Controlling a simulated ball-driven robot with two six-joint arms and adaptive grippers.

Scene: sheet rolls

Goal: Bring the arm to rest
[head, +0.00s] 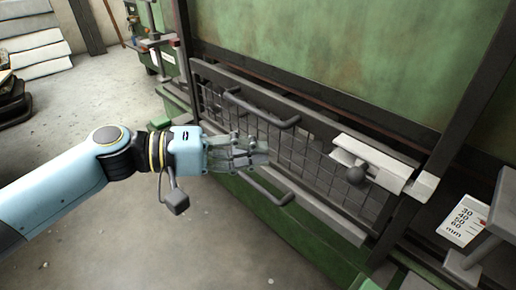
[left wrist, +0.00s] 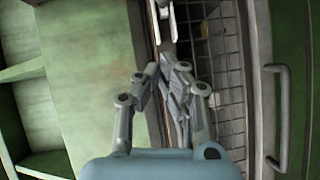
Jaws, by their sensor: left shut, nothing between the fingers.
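My left arm (head: 60,194) comes in from the left in the head view, light blue with a dark wrist. My left gripper (head: 262,157) is shut and empty, in front of the mesh guard of the green machine. In the left wrist view the fingertips (left wrist: 168,66) come together near the guard's dark edge, with nothing between them. I cannot tell whether they touch the guard. My right gripper is not in view.
The mesh guard (head: 310,157) has dark handles (head: 262,108) along it. A white-grey latch part with a dark knob (head: 356,175) sits at its right. A scale plate (head: 460,220) lies farther right. Concrete floor (head: 120,235) is clear below.

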